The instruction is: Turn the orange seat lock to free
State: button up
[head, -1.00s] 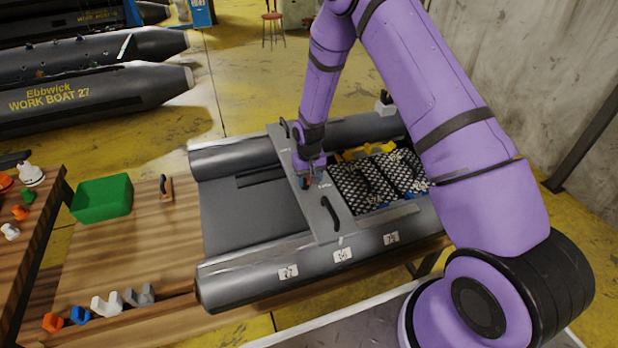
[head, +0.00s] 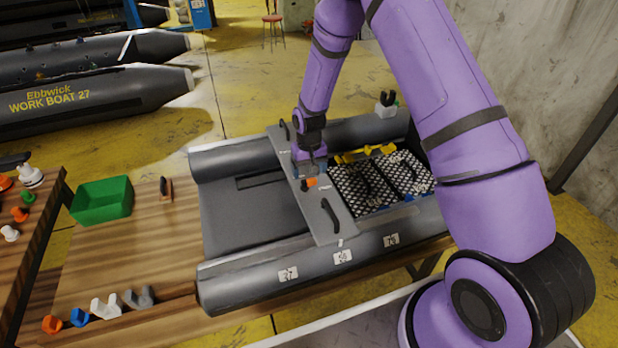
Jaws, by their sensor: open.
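The orange seat lock (head: 311,182) is a small orange knob with a dark part at its left, on the grey seat board (head: 322,218) that lies across the inflatable boat (head: 245,220). Small lettering on the board near the lock is too small to read. My gripper (head: 311,172) is open, pointing down, just above and behind the lock. It appears clear of the lock, though the exact gap cannot be told. The lock's exact angle is hard to tell.
Black handles (head: 330,213) stand up from the board. Checkered floor panels (head: 365,188) and a yellow part (head: 365,153) lie right of it. A green bin (head: 102,200) and several loose fittings lie on the wooden bench (head: 150,255) at left.

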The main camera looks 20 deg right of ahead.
notch_tip(320, 180, up, 6)
jog(key=shift+r, duration=0.2)
dwell(0.4)
notch_tip(320, 180, up, 13)
jog(key=t, duration=0.1)
send_over(309, 180)
jog(key=s+d, duration=0.2)
jog(key=s, duration=0.1)
jog(key=s+d+r+t, duration=0.1)
jog(key=s+r, duration=0.7)
jog(key=r, duration=0.5)
jog(key=s+d+r+t, duration=0.1)
jog(key=s+r, duration=0.4)
jog(key=s, duration=0.7)
jog(key=s+d+r+t, duration=0.1)
jog(key=s+r, duration=0.4)
jog(key=s, duration=0.8)
jog(key=shift+d+r+t, duration=0.2)
jog(key=shift+d+t, duration=0.05)
jog(key=shift+t, duration=0.35)
